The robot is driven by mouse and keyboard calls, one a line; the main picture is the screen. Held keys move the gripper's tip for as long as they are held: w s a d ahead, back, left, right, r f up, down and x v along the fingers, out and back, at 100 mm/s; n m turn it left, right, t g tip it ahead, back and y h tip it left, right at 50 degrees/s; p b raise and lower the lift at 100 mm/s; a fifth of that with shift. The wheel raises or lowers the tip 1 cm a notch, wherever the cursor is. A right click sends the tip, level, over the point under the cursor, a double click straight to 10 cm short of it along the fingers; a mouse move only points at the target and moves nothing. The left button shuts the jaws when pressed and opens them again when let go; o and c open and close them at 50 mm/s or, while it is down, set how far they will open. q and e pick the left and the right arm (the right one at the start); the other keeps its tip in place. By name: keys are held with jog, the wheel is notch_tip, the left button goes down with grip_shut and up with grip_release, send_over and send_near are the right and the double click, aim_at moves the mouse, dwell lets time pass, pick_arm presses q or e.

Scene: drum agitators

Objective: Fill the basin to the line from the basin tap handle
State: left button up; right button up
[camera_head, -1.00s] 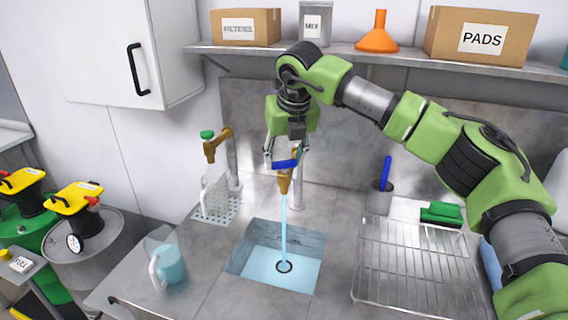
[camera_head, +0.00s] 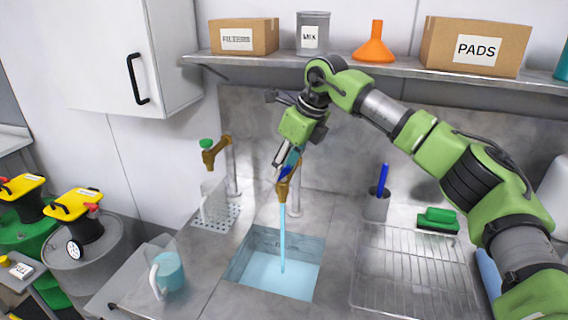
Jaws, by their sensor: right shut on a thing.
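The basin (camera_head: 309,242) is a square sink let into the grey counter, with light blue water in it. The fill line cannot be made out. A brass tap (camera_head: 283,190) stands behind the basin, and a blue stream of water falls from it into the basin. My right gripper (camera_head: 286,168) is shut on the blue basin tap handle (camera_head: 291,163) on top of this tap. The gripper is tilted and hides part of the handle. My left gripper is not in view.
A second brass tap (camera_head: 215,152) with a green handle stands left, over a clear jug (camera_head: 213,202) on a drip grate. A jug of blue liquid (camera_head: 169,272) stands front left. A wire drying rack (camera_head: 410,268) lies right of the basin. A shelf (camera_head: 400,66) with boxes runs above.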

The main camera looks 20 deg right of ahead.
dwell(0.5)
jog(key=o, duration=1.1)
jog(key=shift+d+r, duration=0.1)
jog(key=shift+r, duration=0.15)
jog(key=v, duration=1.1)
jog(key=shift+r, duration=0.25)
jog(key=shift+s, duration=0.1)
